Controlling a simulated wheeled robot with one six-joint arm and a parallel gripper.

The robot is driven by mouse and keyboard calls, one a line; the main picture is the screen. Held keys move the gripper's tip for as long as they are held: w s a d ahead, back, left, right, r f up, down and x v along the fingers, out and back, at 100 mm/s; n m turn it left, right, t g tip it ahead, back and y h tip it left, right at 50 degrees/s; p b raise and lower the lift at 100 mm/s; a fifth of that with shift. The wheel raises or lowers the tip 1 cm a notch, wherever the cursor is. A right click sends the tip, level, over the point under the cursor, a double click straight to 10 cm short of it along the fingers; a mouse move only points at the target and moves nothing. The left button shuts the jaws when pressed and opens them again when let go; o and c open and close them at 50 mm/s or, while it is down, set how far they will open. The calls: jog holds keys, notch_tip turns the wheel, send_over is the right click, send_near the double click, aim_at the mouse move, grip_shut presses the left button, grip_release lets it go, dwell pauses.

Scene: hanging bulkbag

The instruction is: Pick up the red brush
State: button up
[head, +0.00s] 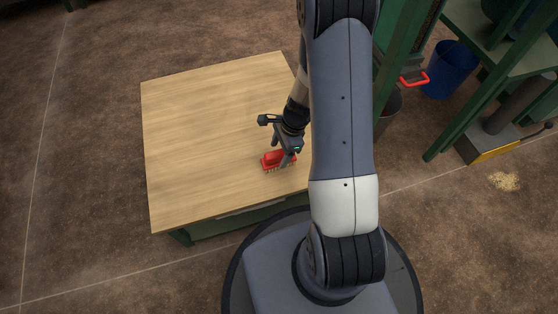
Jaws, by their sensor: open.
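The red brush (272,159) lies on the wooden table (200,120), near its front right part. Its red back faces up and pale bristles show along its lower edge. My gripper (283,155) is open and right at the brush, with one finger in front of its right part. The other finger shows just behind the brush. I cannot tell whether the fingers touch it. My arm comes in from the right and hides the table's right edge.
The table top is otherwise bare, with free room to the left. Right of my arm stand a green frame (395,60), a dark bin (387,108), a red handle (414,79) and a blue bucket (450,70). A small pale pile (504,181) lies on the floor.

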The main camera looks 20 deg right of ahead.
aim_at(279, 152)
jog(key=shift+b+x, duration=0.6)
jog(key=shift+x, duration=0.95)
jog(key=shift+a+f, duration=0.1)
jog(key=shift+f, duration=0.15)
jog(key=shift+c, duration=0.3)
jog(key=c, duration=1.1)
